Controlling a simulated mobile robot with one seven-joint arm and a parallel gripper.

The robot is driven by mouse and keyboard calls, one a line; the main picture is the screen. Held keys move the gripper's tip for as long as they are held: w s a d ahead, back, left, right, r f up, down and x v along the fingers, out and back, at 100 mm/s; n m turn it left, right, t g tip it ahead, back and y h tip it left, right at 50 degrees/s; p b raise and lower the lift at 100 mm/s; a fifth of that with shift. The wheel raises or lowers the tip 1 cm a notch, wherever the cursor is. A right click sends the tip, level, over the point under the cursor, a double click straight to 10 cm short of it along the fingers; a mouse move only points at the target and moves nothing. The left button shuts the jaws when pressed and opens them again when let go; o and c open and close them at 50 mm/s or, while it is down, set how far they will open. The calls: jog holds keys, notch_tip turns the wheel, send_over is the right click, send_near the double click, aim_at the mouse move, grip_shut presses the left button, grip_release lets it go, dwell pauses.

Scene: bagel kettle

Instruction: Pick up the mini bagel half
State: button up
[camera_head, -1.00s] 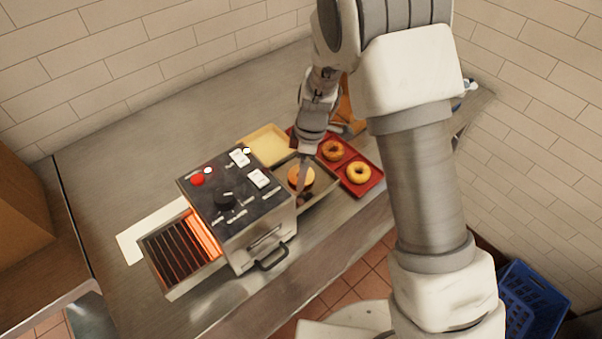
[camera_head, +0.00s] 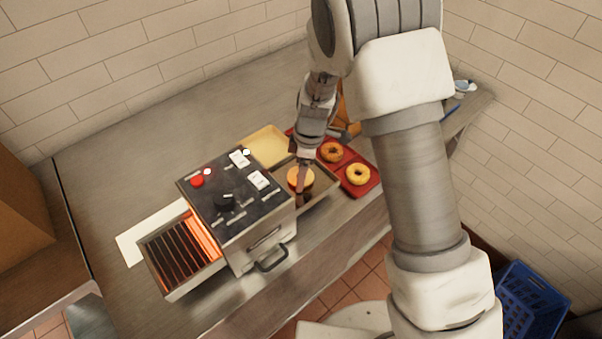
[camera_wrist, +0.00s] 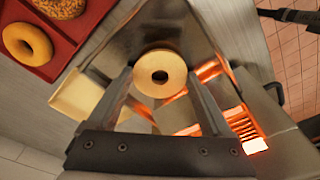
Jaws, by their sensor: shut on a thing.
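The mini bagel half (camera_head: 294,179) is a round, tan-cream ring with a dark centre hole. It shows at the metal tray (camera_head: 322,196) on the right side of the toaster (camera_head: 238,205). My gripper (camera_head: 303,182) points down at it, with a finger in front of part of it. In the wrist view the bagel half (camera_wrist: 160,63) lies between the two fingertips of my gripper (camera_wrist: 160,76), which is shut on it. I cannot tell whether it still touches the tray.
A red tray (camera_head: 371,187) with two whole bagels (camera_head: 358,174) lies to the right. A pale yellow tray (camera_head: 264,146) lies behind the metal tray. The toaster's glowing grill (camera_head: 180,252) is at its left. A blue crate (camera_head: 530,305) stands on the floor.

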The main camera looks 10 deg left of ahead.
jog(key=shift+r, duration=0.15)
notch_tip(320, 180, up, 4)
jog(key=shift+r+b, duration=0.1)
jog(key=shift+b, duration=0.35)
jog(key=d+r, duration=0.2)
jog(key=d, duration=0.2)
jog(key=d+r+b, duration=0.1)
jog(key=d+r, duration=0.1)
jog(key=d, duration=0.1)
jog(key=s+d+r, duration=0.1)
jog(key=d+r, duration=0.1)
jog(key=d, duration=0.2)
jog(key=shift+d+r+b, duration=0.25)
jog(key=shift+d+b, duration=0.1)
jog(key=shift+b, duration=0.05)
